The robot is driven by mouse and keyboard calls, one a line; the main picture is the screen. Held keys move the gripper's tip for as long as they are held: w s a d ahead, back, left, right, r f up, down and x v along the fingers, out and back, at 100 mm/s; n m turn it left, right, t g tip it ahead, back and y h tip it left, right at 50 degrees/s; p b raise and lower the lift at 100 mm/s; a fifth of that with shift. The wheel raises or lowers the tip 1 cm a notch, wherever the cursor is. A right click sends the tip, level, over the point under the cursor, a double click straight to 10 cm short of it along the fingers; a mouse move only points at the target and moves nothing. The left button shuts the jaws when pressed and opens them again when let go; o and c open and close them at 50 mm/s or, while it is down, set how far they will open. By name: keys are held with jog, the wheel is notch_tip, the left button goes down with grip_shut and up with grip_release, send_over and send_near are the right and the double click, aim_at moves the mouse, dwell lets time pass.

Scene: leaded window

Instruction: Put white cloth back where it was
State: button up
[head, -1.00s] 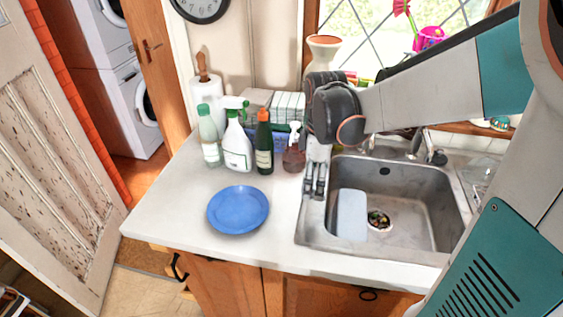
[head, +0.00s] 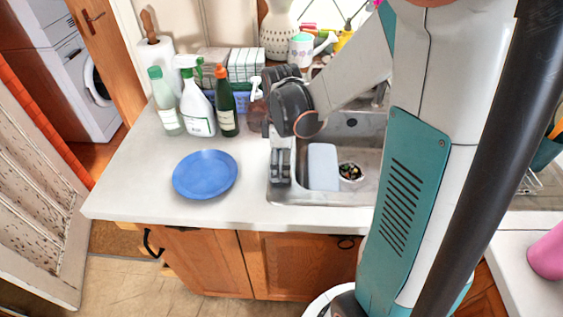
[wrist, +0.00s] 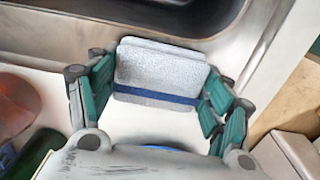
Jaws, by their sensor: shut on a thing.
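My gripper (head: 281,178) is low over the strip of counter at the sink's left rim, pointing down. The wrist view shows it shut on a folded white cloth (wrist: 158,72) with a dark blue stripe, its fingers on either side. In the head view I cannot make the cloth out at the fingers. A stack of folded, pale cloth-like items (head: 246,65) stands in a blue basket (head: 240,100) at the back of the counter, behind the bottles.
A blue plate (head: 205,175) lies left of my gripper. A clear bottle (head: 165,105), a white spray bottle (head: 198,108), a dark green bottle (head: 226,105) and a brown pump bottle (head: 256,112) stand behind. The sink (head: 352,135) holds a pale board-like item (head: 322,167).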

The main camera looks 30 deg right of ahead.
jog(key=shift+f, duration=0.2)
jog(key=o, duration=0.9)
jog(key=shift+o, duration=0.2)
jog(key=shift+r, duration=0.1)
notch_tip(320, 180, up, 12)
jog(key=p, duration=0.5)
jog(key=shift+r, duration=0.15)
